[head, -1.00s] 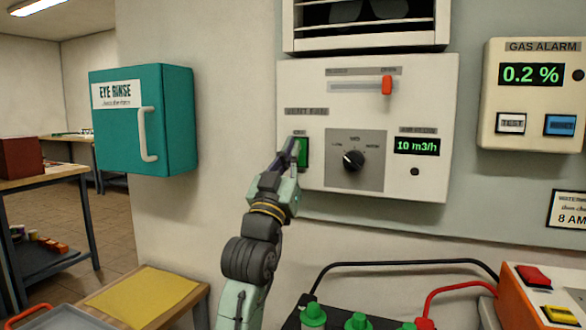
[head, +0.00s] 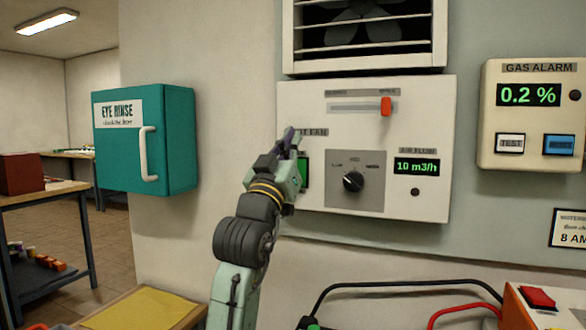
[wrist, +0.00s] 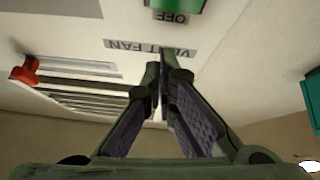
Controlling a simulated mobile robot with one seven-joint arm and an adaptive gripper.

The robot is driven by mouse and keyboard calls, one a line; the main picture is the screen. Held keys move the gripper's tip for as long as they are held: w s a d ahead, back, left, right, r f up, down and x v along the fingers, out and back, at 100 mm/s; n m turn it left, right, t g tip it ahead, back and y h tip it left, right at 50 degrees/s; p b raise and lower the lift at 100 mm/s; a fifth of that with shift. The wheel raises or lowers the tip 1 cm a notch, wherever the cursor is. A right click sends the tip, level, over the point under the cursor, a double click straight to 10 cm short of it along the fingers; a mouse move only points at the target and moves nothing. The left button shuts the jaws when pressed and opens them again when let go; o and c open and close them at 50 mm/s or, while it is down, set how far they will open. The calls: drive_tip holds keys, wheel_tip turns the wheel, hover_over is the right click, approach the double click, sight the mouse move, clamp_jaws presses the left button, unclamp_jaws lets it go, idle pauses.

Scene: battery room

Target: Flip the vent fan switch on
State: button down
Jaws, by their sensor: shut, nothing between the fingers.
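The vent fan switch is a green rocker (head: 304,170) at the left of the white control panel (head: 420,110). My gripper partly covers it in the head view. In the wrist view, which is upside down, the green switch (wrist: 180,4) shows at the top edge with an OFF label (wrist: 171,18) beside it. The VENT FAN label (wrist: 150,48) lies between the switch and my fingertips. My gripper (head: 291,136) is shut and empty, its tips in front of the label, above the switch. Its fingertips (wrist: 163,75) meet in the wrist view. I cannot tell whether they touch the panel.
The panel also has a red slider (head: 386,106), a black knob (head: 353,181) and an air flow display (head: 416,166) reading 10 m3/h. A louvred fan vent (head: 365,45) is above. A teal eye rinse box (head: 172,120) hangs left; a gas alarm (head: 530,150) hangs right.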

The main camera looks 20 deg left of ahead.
drive_tip(key=s+f+n+g+p, duration=0.1)
drive_tip(key=s+f+n+g, duration=0.2)
drive_tip(key=s+n, duration=0.3)
drive_tip(key=s+f+n+g+p, duration=0.2)
drive_tip(key=s+f+n+g, duration=0.2)
drive_tip(key=s+n, duration=0.3)
drive_tip(key=n+g, duration=0.1)
drive_tip(key=n, duration=0.2)
drive_tip(key=shift+s+a+f+n+p, duration=0.15)
drive_tip(key=shift+s+a+n+p, duration=0.15)
drive_tip(key=shift+a, duration=0.05)
drive_tip(key=shift+w, duration=0.1)
drive_tip(key=w+f+p, duration=0.1)
drive_tip(key=w+p, duration=0.2)
drive_tip(key=w, duration=1)
drive_tip(key=shift+w+d+f+p, duration=0.2)
drive_tip(key=shift+w+f+p, duration=0.15)
drive_tip(key=shift+p, duration=0.05)
